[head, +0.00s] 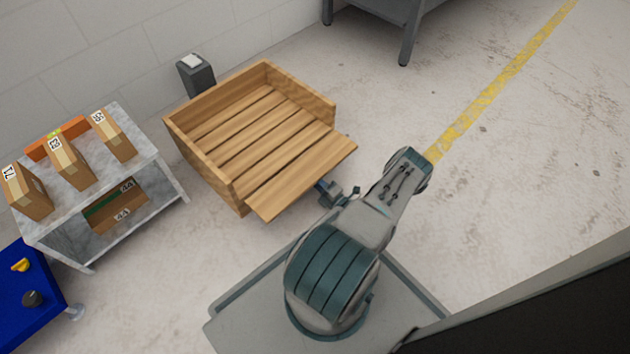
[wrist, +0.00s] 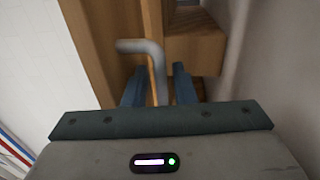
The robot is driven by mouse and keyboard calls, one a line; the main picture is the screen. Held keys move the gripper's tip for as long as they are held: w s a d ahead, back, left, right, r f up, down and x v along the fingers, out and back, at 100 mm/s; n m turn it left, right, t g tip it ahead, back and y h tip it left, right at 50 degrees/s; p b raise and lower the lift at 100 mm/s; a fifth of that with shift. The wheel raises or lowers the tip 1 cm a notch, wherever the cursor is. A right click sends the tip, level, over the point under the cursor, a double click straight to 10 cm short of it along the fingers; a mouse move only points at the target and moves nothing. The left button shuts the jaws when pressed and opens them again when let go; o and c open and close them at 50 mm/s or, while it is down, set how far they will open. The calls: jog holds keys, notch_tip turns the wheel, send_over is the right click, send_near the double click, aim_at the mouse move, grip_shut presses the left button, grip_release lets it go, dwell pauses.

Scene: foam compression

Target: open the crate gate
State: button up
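The wooden crate (head: 178,135) stands on the floor in the head view, with a slatted bottom. Its gate (head: 300,180) is a wide board at the front, leaning outward and down from the crate, with its broad face upward. My gripper (head: 325,187) is at the gate's outer edge, partly hidden beneath it. In the wrist view a bent grey handle (wrist: 155,55) comes down between the two blue fingers of my gripper (wrist: 160,85). The fingers are apart, with visible gaps on both sides of the handle. Wood (wrist: 195,50) lies just beyond them.
A shelf table (head: 88,205) with several cartons stands left of the crate. A blue table (head: 30,300) is at the lower left. A grey bin (head: 197,77) stands behind the crate. The floor (head: 530,170) to the right is clear, crossed by a yellow line (head: 500,82).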

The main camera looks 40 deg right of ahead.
grip_shut()
jog(key=r+g+p, duration=0.1)
jog(key=p, duration=0.1)
jog(key=shift+s+r+p, duration=0.15)
jog(key=shift+r+p, duration=0.05)
jog(key=shift+p, duration=0.2)
jog(key=shift+s+r+g+p, duration=0.1)
jog(key=shift+r+g+p, duration=0.2)
jog(key=shift+g+p, duration=0.5)
jog(key=shift+f, duration=0.15)
grip_release()
jog(key=shift+s, duration=0.1)
